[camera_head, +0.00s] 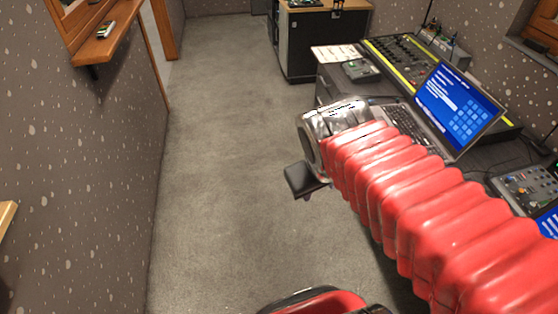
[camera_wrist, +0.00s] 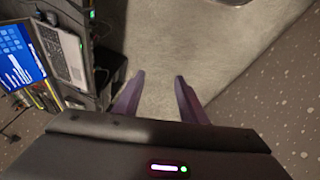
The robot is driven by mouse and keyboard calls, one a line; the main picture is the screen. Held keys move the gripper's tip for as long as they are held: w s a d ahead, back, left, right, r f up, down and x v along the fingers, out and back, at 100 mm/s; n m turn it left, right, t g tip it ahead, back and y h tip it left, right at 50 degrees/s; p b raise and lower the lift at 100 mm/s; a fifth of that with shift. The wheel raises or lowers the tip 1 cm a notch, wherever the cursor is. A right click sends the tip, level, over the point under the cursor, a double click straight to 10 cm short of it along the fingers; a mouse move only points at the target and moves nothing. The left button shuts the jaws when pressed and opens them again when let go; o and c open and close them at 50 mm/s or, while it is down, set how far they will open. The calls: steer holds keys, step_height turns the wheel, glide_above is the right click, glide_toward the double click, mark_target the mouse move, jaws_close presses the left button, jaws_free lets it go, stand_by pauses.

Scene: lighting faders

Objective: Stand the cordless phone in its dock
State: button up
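A small light handset-like object with dark and coloured parts (camera_head: 107,29) lies on the wooden wall shelf at the upper left of the head view; it may be the cordless phone, but it is too small to be sure. A small dark grey-green device (camera_head: 360,68) sits on the desk's far corner; I cannot tell whether it is the dock. My gripper (camera_wrist: 160,76) is open and empty in the wrist view, its two purple-grey fingers apart above bare carpet. In the head view my red arm reaches in from the lower right and hides part of the desk.
The desk at right holds a laptop (camera_head: 458,105), a fader console (camera_head: 400,55) and a small mixer (camera_head: 528,188). A dark cabinet (camera_head: 310,45) stands at the back. The grey carpet (camera_head: 225,130) between the left wall and desk is clear. The wooden shelf (camera_head: 90,48) juts from the left wall.

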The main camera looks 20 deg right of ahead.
steer(key=a+r+t+y, duration=0.1)
steer(key=a+r+y, duration=0.1)
steer(key=a, duration=0.4)
steer(key=shift+s+a+r+m+t, duration=0.2)
steer(key=shift+s+m+t, duration=0.1)
steer(key=shift+s, duration=0.15)
